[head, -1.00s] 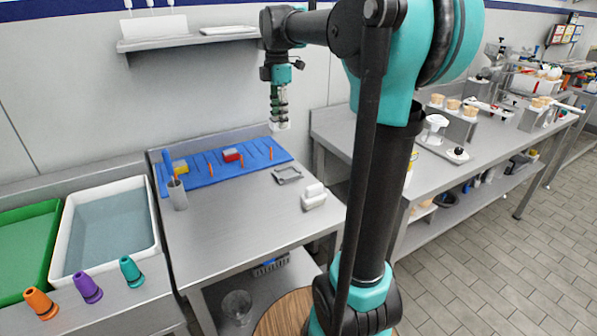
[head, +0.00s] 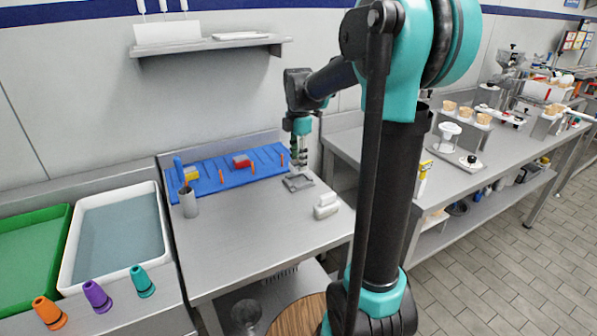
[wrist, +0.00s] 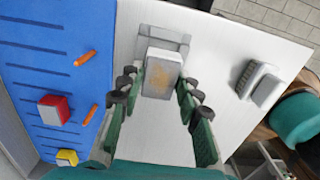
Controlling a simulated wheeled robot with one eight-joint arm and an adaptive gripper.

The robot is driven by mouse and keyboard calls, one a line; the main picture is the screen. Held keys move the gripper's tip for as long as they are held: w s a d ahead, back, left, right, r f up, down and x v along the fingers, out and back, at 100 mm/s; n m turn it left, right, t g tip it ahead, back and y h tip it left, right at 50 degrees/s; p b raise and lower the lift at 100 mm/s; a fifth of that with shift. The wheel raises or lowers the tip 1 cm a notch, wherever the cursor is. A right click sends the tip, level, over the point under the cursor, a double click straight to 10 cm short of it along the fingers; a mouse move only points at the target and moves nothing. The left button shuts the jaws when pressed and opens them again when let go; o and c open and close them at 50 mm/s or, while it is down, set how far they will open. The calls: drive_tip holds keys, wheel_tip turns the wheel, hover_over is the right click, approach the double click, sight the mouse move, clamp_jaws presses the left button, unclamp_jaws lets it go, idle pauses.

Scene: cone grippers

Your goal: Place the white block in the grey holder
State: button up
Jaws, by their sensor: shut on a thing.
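The white block (wrist: 160,77) is between the fingertips of my gripper (wrist: 160,90), which is shut on it. A tan patch shows on the block's face. The grey holder (wrist: 172,38) lies on the table just beyond the block in the wrist view, and the block covers part of it. In the head view my gripper (head: 299,160) is just above the back edge of the grey holder (head: 298,182). I cannot tell whether the block touches the holder.
A blue rack (head: 225,180) with red and yellow blocks and orange pegs lies along the table's back. A white two-part object (head: 326,206) sits right of the holder. A grey cup (head: 189,205) stands at the left. The front of the table is clear.

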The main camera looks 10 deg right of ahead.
sight(298, 171)
drive_tip(key=shift+f, duration=2.2)
drive_tip(key=o, duration=1.2)
drive_tip(key=shift+f, duration=0.1)
wheel_tip(298, 171, up, 12)
drive_tip(key=shift+r, duration=0.15)
